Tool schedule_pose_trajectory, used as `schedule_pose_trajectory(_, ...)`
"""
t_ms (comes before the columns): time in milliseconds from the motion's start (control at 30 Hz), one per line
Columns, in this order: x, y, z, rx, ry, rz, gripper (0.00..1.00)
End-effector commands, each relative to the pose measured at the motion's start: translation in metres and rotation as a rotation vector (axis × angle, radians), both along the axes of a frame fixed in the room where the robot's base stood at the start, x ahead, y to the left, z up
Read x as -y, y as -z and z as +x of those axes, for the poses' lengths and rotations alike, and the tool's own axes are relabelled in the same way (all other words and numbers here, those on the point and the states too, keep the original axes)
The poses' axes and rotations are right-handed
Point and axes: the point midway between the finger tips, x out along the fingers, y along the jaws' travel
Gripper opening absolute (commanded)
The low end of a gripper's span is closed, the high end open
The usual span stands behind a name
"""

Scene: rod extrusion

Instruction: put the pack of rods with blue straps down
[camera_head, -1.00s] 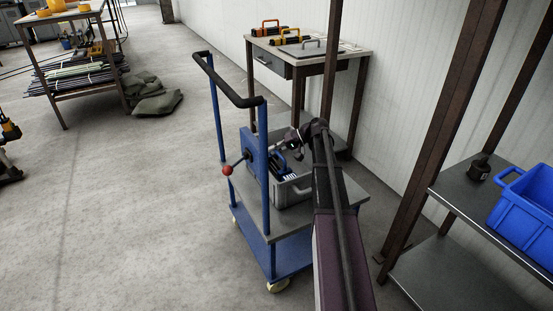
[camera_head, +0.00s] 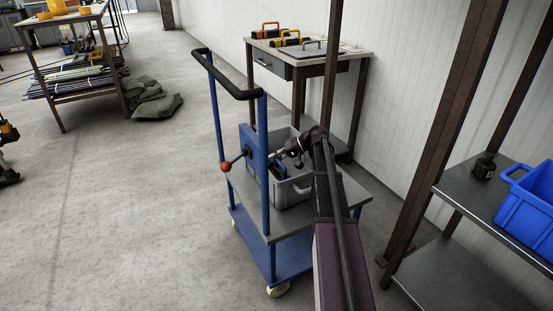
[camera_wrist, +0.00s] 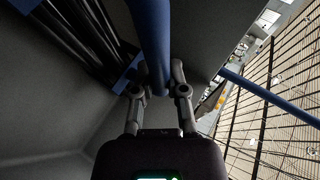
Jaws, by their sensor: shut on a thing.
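The pack of rods (camera_wrist: 88,40) shows as dark rods with blue strap parts at the upper left of the wrist view. My gripper (camera_wrist: 158,82) is shut on its thick blue handle bar. In the head view my gripper (camera_head: 281,155) is over the grey crate (camera_head: 301,190) on the blue trolley. Only a little blue of the pack (camera_head: 278,169) shows there, inside the crate. The crate's grey walls (camera_wrist: 50,120) surround the pack in the wrist view. My arm and the trolley's blue panel hide much of it, and I cannot tell whether it touches the crate floor.
The trolley (camera_head: 263,225) has tall blue posts, a black handle and a red-knobbed lever close to my gripper. A workbench (camera_head: 345,62) with tool cases stands behind. A rack with a blue bin (camera_head: 528,205) stands at right.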

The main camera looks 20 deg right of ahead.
Motion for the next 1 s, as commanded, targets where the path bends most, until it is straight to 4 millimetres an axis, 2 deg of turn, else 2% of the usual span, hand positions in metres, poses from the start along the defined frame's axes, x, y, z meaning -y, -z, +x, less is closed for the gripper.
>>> schedule_pose_trajectory(133, 0.000, 0.003, 0.000, 0.000, 0.000, 0.001, 0.00)
schedule_pose_trajectory(167, 0.000, 0.003, 0.000, 0.000, 0.000, 0.000, 0.24)
schedule_pose_trajectory(200, 0.000, 0.002, 0.000, 0.000, 0.000, 0.000, 0.36)
schedule_pose_trajectory(267, 0.000, 0.002, 0.000, 0.000, 0.000, 0.000, 0.52)
schedule_pose_trajectory(800, 0.001, -0.001, 0.000, 0.001, 0.001, 0.000, 0.52)
schedule_pose_trajectory(1000, 0.014, -0.011, -0.006, 0.000, 0.004, 0.000, 0.52)
